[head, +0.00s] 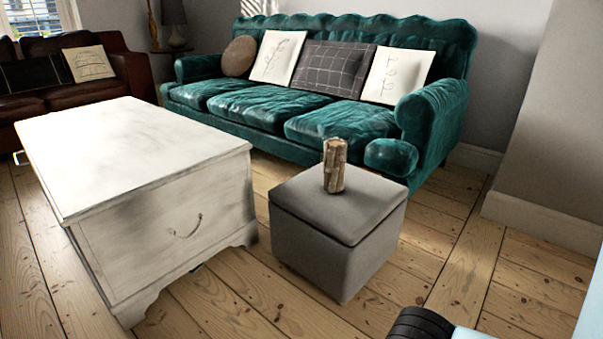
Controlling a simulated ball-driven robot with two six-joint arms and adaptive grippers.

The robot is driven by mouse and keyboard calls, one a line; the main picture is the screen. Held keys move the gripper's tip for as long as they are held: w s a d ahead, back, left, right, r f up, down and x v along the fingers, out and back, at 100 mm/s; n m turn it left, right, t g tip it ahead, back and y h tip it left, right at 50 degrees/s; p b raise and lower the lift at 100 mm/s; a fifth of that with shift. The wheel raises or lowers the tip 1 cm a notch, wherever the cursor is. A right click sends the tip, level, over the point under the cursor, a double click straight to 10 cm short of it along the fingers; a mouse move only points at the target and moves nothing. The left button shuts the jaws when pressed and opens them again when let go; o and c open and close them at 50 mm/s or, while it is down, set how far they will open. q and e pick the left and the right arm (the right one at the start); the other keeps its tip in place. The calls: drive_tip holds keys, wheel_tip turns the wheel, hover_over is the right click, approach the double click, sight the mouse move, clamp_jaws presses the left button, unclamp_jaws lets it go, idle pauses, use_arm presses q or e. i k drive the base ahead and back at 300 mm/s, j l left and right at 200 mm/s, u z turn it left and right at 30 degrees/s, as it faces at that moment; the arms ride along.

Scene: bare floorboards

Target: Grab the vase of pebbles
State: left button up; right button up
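A brown, stone-textured cylindrical vase (334,165) stands upright on top of a grey cube ottoman (312,245), near its back edge. It looks like the vase of pebbles, but I cannot make out single pebbles at this size. Nothing touches it except the ottoman's top. Neither of my grippers is in the head view. A black ribbed part and a pale blue part, which look like my own arm, show at the bottom right, well apart from the vase.
A white wooden chest (140,150) stands left of the ottoman, with a narrow floor gap between. A green velvet sofa (340,120) with several cushions stands behind. A brown leather sofa (110,88) is at the far left. Bare floorboards (470,260) are clear right of the ottoman.

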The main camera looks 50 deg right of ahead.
sight(335, 145)
drive_tip(key=z, duration=1.65)
drive_tip(key=i+l, duration=0.8)
drive_tip(key=i+u, duration=0.05)
drive_tip(key=i, duration=0.05)
